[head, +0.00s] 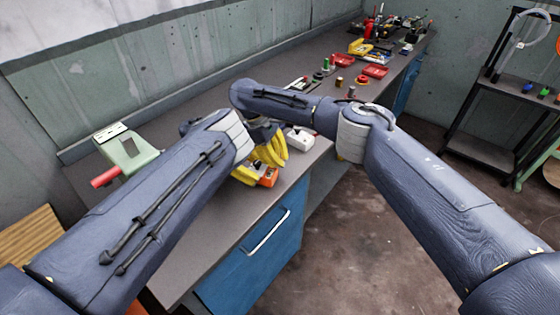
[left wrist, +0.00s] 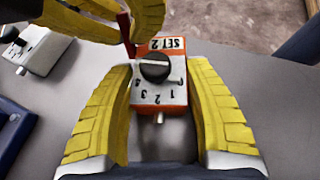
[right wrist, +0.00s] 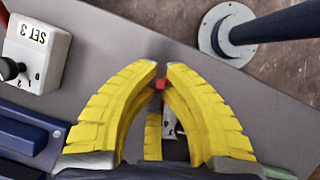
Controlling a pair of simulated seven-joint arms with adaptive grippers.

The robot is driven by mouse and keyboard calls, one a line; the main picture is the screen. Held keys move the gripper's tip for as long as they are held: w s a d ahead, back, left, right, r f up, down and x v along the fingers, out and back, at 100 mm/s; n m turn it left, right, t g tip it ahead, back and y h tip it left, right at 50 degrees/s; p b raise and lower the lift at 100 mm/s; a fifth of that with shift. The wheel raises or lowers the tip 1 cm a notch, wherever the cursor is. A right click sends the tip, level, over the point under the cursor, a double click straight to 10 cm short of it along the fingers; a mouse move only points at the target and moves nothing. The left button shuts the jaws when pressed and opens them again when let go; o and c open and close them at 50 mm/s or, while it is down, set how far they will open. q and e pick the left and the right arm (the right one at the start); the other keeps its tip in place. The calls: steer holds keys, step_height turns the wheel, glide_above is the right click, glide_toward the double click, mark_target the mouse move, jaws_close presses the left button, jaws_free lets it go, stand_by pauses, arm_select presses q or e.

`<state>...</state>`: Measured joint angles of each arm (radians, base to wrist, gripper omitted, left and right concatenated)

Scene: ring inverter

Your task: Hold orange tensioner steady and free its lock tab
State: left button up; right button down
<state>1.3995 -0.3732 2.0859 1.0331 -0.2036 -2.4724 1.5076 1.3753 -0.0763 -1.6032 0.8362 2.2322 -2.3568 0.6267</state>
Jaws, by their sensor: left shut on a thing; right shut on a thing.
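The orange tensioner (head: 269,176) is a small orange and white box near the table's front edge. In the left wrist view it (left wrist: 172,93) shows a black knob, numbers and the label SET 2. My left gripper (left wrist: 160,76) is shut on its two sides. The lock tab is a red piece at its far left corner, showing in the left wrist view (left wrist: 125,32) and the right wrist view (right wrist: 160,84). My right gripper (right wrist: 161,76) is shut on this tab at its fingertips. In the right wrist view my fingers hide most of the tensioner.
A white box labelled SET 3 (right wrist: 38,50) stands close by, also seen in the head view (head: 300,139). A green device with a red handle (head: 125,152) stands at the left. Red trays (head: 375,71) and small parts lie farther back.

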steer(key=shift+a+h, duration=0.3)
steer(key=shift+h, duration=0.2)
stand_by(0.3)
steer(key=c, duration=1.8)
jaws_free()
steer(key=shift+r, duration=0.1)
steer(key=shift+o, duration=0.2)
steer(key=shift+w+r, duration=0.1)
steer(key=v, duration=0.7)
steer(key=shift+w+r, duration=0.1)
steer(key=shift+c, duration=0.4)
